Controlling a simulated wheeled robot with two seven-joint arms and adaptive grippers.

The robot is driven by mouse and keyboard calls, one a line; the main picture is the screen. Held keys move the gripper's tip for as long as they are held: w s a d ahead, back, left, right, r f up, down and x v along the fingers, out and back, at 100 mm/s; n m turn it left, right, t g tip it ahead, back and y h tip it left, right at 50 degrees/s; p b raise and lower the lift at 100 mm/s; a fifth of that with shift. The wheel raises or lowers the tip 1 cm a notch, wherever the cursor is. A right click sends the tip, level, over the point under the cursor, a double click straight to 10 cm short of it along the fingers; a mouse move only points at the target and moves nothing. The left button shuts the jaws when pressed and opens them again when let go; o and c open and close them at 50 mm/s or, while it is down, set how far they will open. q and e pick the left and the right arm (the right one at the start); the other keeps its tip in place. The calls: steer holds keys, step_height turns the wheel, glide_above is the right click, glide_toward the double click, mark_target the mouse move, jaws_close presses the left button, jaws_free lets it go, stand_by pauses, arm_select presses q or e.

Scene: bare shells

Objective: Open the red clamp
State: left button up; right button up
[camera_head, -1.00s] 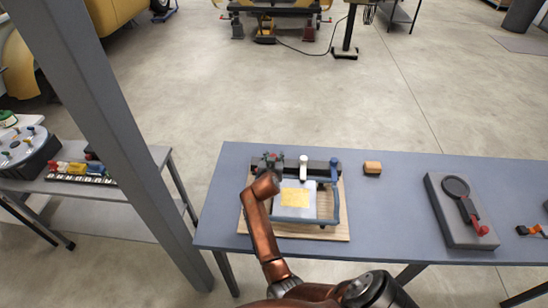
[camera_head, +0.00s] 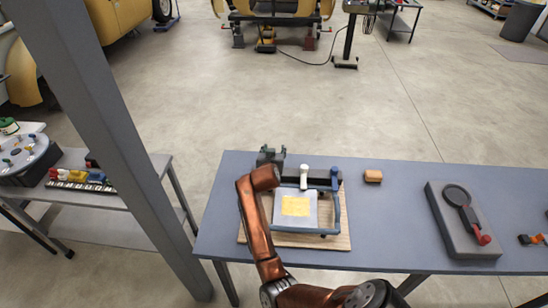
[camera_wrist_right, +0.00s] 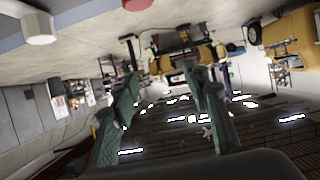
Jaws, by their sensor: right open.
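A fixture with a dark bar (camera_head: 318,182) stands on a wooden board (camera_head: 335,241) on the table. It has a white-knobbed handle (camera_head: 304,170) and a blue-knobbed handle (camera_head: 334,172), both upright. My right gripper (camera_head: 271,151) is open and empty at the fixture's back left, beside the white knob. In the right wrist view its green fingers (camera_wrist_right: 165,92) are spread with nothing between them. A red knob (camera_wrist_right: 136,4) shows at that view's top edge, apart from the fingers, with a white knob (camera_wrist_right: 38,28) to its left. The red clamp's body is hidden in the head view. My left gripper is not in view.
A light plate with a yellow sheet (camera_head: 296,206) lies in the fixture. A small orange-brown block (camera_head: 373,176) sits to its right. A grey block with a dark, red-tipped lever (camera_head: 463,207) stands farther right. A grey post (camera_head: 105,130) rises left of the table.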

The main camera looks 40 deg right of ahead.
steer(key=shift+r, duration=0.4)
steer(key=shift+c, duration=0.5)
